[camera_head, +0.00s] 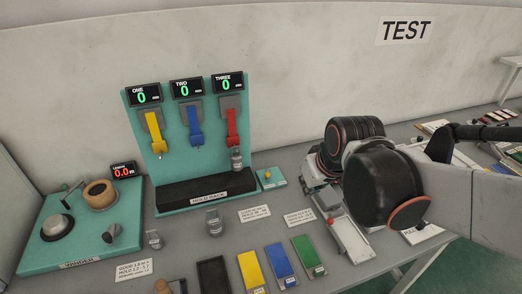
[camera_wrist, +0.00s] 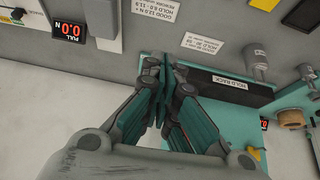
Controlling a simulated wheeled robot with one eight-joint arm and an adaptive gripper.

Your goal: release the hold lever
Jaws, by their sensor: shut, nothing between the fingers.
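My gripper (camera_wrist: 163,68) is shut and empty in the wrist view, its fingertips near the dark hold rack base (camera_wrist: 225,83). In the head view my arm hides the fingers. No lever is legibly marked "hold". The winder (camera_head: 80,262) at the left has a tape roll (camera_head: 99,194), a dark round disc (camera_head: 57,227) and a slim lever with a green end (camera_head: 70,190). The hold rack (camera_head: 206,189) carries yellow (camera_head: 155,132), blue (camera_head: 194,125) and red (camera_head: 232,127) hanging strips. A small teal plate with a yellow knob (camera_head: 268,174) stands at its right.
Metal weights (camera_head: 214,221) and (camera_head: 153,239) stand before the rack, another (camera_head: 236,160) under the red strip. Yellow (camera_head: 251,272), blue (camera_head: 280,265) and green (camera_head: 308,256) pads lie in front. A pull display (camera_wrist: 70,30) reads 0.0.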

